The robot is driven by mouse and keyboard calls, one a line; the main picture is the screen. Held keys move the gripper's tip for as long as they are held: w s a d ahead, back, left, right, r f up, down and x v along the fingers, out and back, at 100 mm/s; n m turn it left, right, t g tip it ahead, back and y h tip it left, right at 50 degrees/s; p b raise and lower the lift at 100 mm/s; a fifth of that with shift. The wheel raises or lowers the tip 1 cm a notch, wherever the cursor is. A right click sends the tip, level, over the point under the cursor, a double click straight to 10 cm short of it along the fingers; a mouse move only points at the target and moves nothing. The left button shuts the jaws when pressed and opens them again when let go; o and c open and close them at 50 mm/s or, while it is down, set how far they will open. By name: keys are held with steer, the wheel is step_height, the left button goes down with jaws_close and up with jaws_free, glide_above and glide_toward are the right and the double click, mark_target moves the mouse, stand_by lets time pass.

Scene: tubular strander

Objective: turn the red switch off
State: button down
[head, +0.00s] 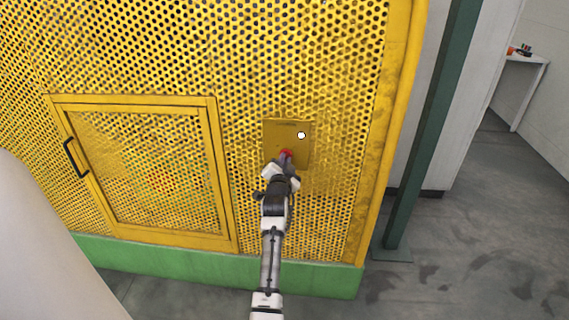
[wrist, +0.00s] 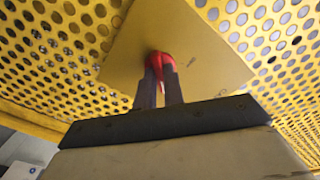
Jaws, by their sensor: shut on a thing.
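The red switch (head: 286,154) sits on the lower middle of a yellow plate (head: 275,130) on the perforated yellow guard. My gripper (head: 284,161) is at the switch, with the arm reaching up from below. In the wrist view the two dark fingers of my gripper (wrist: 160,78) are shut on the red switch (wrist: 160,60), one finger on each side. The yellow plate (wrist: 205,45) fills the space behind it. The fingers hide part of the switch, and I cannot tell its exact turn position.
A white round light or button (head: 301,135) is on the plate, up and right of the switch. A framed door (head: 150,170) with a black handle (head: 75,158) is to the left. A green post (head: 430,130) stands right. The grey floor (head: 470,250) is open at right.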

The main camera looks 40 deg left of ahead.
steer(key=shift+n+b, duration=1.3)
steer(key=shift+n, duration=7.2)
steer(key=shift+f, duration=0.1)
steer(key=c, duration=1.5)
jaws_free()
steer(key=shift+d, duration=0.1)
steer(key=b+v, duration=0.2)
steer(key=v, duration=1.1)
steer(key=shift+s, duration=0.4)
steer(key=shift+d, duration=0.1)
